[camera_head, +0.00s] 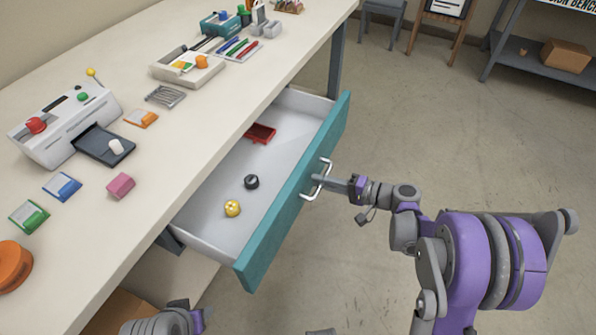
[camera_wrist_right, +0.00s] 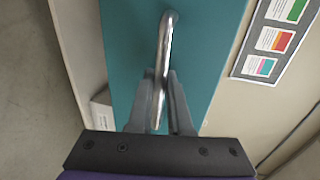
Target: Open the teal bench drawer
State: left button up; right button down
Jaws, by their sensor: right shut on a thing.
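The teal bench drawer (camera_head: 292,205) stands pulled out from under the bench top, with its pale inside in full view. Its silver bar handle (camera_head: 310,192) is on the teal front. My right gripper (camera_head: 322,181) is at the handle from the right and is shut on it. In the right wrist view the handle (camera_wrist_right: 162,65) runs between the two fingers of the gripper (camera_wrist_right: 160,103), against the teal front (camera_wrist_right: 125,45). My left gripper (camera_head: 200,318) shows only in part at the bottom edge, and its fingers are not clear.
The drawer holds a red tray (camera_head: 261,133), a black ring-like item (camera_head: 251,182) and a yellow ball-like item (camera_head: 232,208). Open floor (camera_head: 420,130) lies to the right.

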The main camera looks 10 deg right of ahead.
jog(key=f+v, duration=0.1)
jog(key=v, duration=0.5)
jog(key=shift+s+d, duration=0.25)
jog(key=shift+d, duration=0.15)
jog(key=shift+f, duration=0.1)
jog(key=c, duration=0.8)
grip_release()
jog(key=shift+c, duration=0.2)
jog(key=p+v, duration=0.1)
jog(key=v, duration=0.9)
jog(key=shift+s+d, duration=0.25)
jog(key=shift+d, duration=0.05)
